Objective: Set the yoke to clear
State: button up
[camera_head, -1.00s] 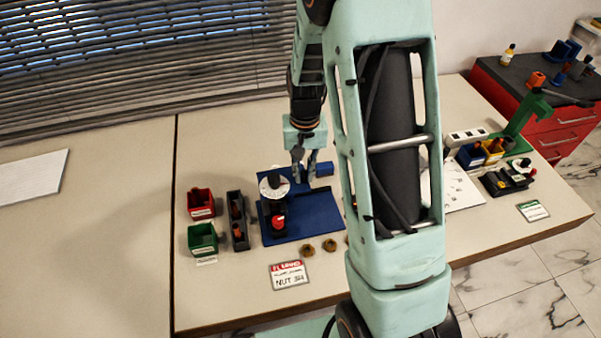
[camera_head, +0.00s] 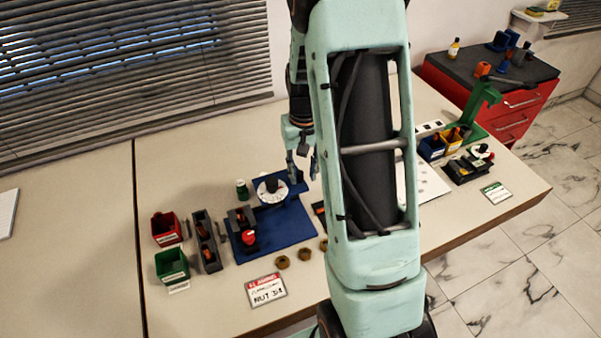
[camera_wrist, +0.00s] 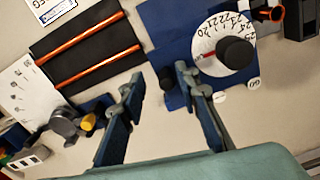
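The gauge rig stands on a blue base plate (camera_head: 285,228). It carries a white numbered dial (camera_head: 270,191), a dark block (camera_head: 240,219) and a red knob (camera_head: 250,237). In the wrist view the dial (camera_wrist: 207,68) has a red mark and a black hub (camera_wrist: 236,53). A black round knob (camera_wrist: 165,78) lies just beyond my fingers, and a small "GO" label (camera_wrist: 253,83) is at the dial's lower right. I cannot tell which part is the yoke. My gripper (camera_head: 303,170) is open and empty, just right of the dial; its fingers (camera_wrist: 158,76) point toward the rig.
A red bin (camera_head: 166,229), a green bin (camera_head: 172,265) and a grey tray (camera_head: 206,243) stand left of the rig. Brass nuts (camera_head: 283,262) and a red-headed card (camera_head: 266,290) lie in front. A green stand (camera_head: 480,112) is at right. My arm hides the table's middle.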

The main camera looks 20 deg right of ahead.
jog(key=shift+a, duration=0.15)
notch_tip(320, 180, up, 12)
dwell(0.6)
dwell(0.3)
